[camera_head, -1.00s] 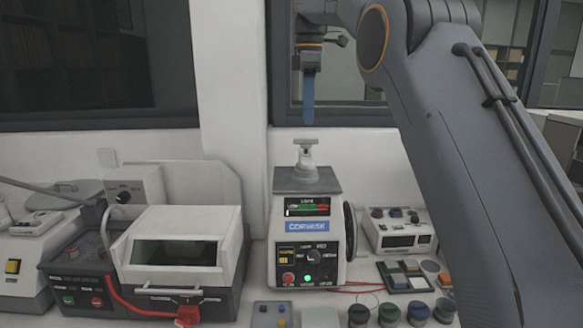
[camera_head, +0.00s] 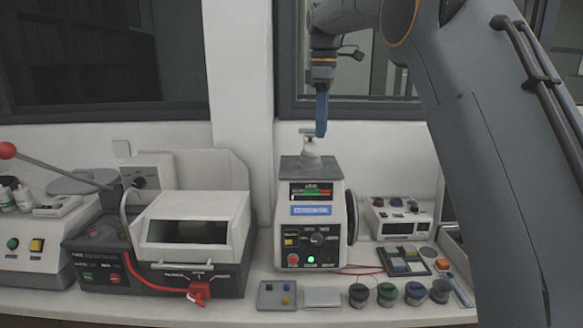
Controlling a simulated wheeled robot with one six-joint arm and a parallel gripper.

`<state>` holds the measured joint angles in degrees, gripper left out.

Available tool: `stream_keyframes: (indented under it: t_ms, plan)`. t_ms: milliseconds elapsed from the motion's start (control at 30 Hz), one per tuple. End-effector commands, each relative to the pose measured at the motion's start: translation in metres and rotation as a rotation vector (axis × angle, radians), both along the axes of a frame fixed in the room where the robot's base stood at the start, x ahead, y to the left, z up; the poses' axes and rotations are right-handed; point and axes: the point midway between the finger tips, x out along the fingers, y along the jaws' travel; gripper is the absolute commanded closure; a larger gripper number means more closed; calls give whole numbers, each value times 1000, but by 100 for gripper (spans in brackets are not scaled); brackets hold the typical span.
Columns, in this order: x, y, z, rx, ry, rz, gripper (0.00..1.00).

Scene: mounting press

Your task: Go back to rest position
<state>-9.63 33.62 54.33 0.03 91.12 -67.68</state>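My gripper (camera_head: 321,122) hangs from my arm at the upper middle of the head view, its blue finger pointing down. Only one finger face shows, edge-on, so its opening cannot be seen. Its tip is in front of, or just beside, the top knob (camera_head: 309,143) of the mounting press (camera_head: 318,222); I cannot tell whether they touch. The press is a white box with a grey top, a lit display, a blue label, knobs, a red button and a glowing green light. I see nothing held in the gripper.
A white cutting machine (camera_head: 192,228) with a dark window stands left of the press. Several capped jars (camera_head: 387,293) line the front edge. My arm covers the right side.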

Motion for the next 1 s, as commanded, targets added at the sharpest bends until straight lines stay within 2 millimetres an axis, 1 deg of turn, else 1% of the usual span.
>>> stream_keyframes:
  t_ms: [167, 267, 367, 400, 467, 500, 567, 600, 667, 700, 767, 800, 867, 900, 1000]
  plan:
    - [-9, -13, -37, 3, -7, -123, 72]
    - [-19, -23, -67, 7, -12, -223, 72]
    - [-37, -36, -105, 13, -22, -353, 72]
    - [-45, -42, -121, 16, -28, -409, 72]
    - [-60, -50, -146, 21, -34, -491, 72]
    - [-71, -55, -162, 24, -38, -546, 72]
    - [-89, -64, -186, 29, -44, -630, 72]
    - [-103, -69, -203, 32, -47, -684, 72]
    - [-124, -76, -227, 39, -52, -767, 72]
    - [-139, -81, -243, 43, -56, -822, 72]
    - [-164, -88, -266, 49, -61, -905, 72]
    - [-181, -93, -281, 54, -65, -959, 72]
    - [-207, -98, -303, 61, -70, -1039, 72]
    - [-225, -102, -316, 65, -73, -1091, 72]
    - [-263, -109, -345, 77, -80, -1202, 72]
